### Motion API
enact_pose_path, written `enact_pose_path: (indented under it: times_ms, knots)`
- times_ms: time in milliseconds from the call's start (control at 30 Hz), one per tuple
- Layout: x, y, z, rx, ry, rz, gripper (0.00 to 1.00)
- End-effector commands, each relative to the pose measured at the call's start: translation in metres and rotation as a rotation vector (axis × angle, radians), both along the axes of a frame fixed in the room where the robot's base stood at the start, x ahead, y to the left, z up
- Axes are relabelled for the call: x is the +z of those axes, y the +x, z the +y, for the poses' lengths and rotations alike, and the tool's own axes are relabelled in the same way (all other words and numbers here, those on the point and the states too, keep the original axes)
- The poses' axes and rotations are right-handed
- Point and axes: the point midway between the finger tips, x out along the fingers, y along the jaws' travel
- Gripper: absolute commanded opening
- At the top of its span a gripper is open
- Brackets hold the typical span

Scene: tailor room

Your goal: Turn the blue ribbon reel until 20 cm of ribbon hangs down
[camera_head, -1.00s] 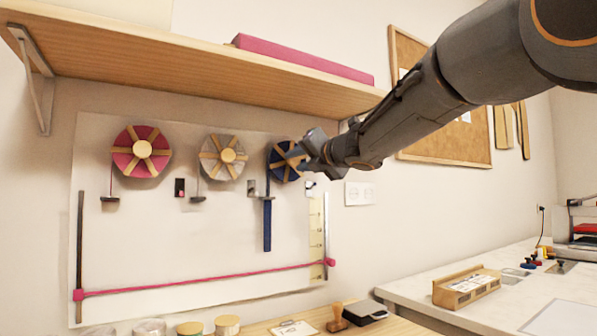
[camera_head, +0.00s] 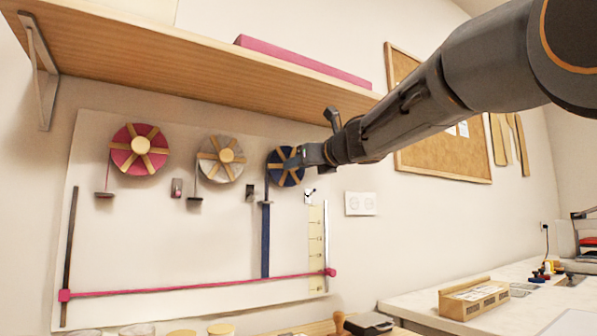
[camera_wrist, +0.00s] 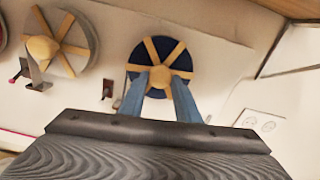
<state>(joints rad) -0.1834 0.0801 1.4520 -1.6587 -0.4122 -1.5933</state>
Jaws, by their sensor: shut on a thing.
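The blue ribbon reel (camera_head: 284,178), with wooden spokes, is on the wall board at the right end of a row of reels. My gripper (camera_head: 292,162) is shut on its hub; in the wrist view the two blue-grey fingers (camera_wrist: 160,80) close on the wooden hub of the blue reel (camera_wrist: 178,52). Blue ribbon (camera_head: 266,240) hangs straight down from a small guide under the reel. Its lower end meets the pink cord (camera_head: 200,287) stretched across the board. A pale marked scale (camera_head: 316,250) stands right of the ribbon. The fingers hide part of the reel.
A pink reel (camera_head: 139,149) and a grey-white reel (camera_head: 221,159) are to the left. A wooden shelf (camera_head: 200,80) juts out above. A wall socket (camera_head: 360,203) is to the right. A counter with a wooden box (camera_head: 473,299) stands lower right.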

Motion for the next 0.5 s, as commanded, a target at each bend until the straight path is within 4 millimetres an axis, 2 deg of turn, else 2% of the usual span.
enact_pose_path:
  times_ms: [500]
  knots:
    - [-0.0013,0.0005,0.0000,0.001,-0.088,-0.057,0.07]
